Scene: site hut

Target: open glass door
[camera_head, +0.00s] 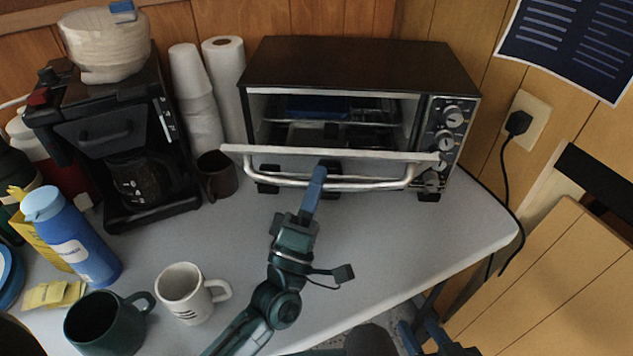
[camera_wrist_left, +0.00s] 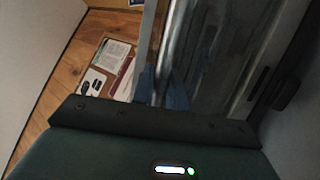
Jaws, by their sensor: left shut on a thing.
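The toaster oven (camera_head: 345,62) stands at the back of the table. Its glass door (camera_head: 237,150) is tipped outward and down, so the inside shows above its top edge. A pale bar handle (camera_head: 385,183) runs along the door's front. My left gripper (camera_head: 318,178) is shut on the handle near its middle. In the left wrist view the blue fingertips (camera_wrist_left: 175,97) are at the bar, beside the dark glass (camera_wrist_left: 215,55). My right gripper (camera_head: 423,335) is low at the bottom edge, partly cut off, its blue fingers apart, away from the oven.
A coffee maker (camera_head: 115,130), stacked cups (camera_head: 195,95), a paper roll (camera_head: 226,80) and a dark mug (camera_head: 216,175) stand left of the oven. A blue bottle (camera_head: 72,240), white mug (camera_head: 185,293) and green mug (camera_head: 105,325) are front left. The table right of my left arm is clear.

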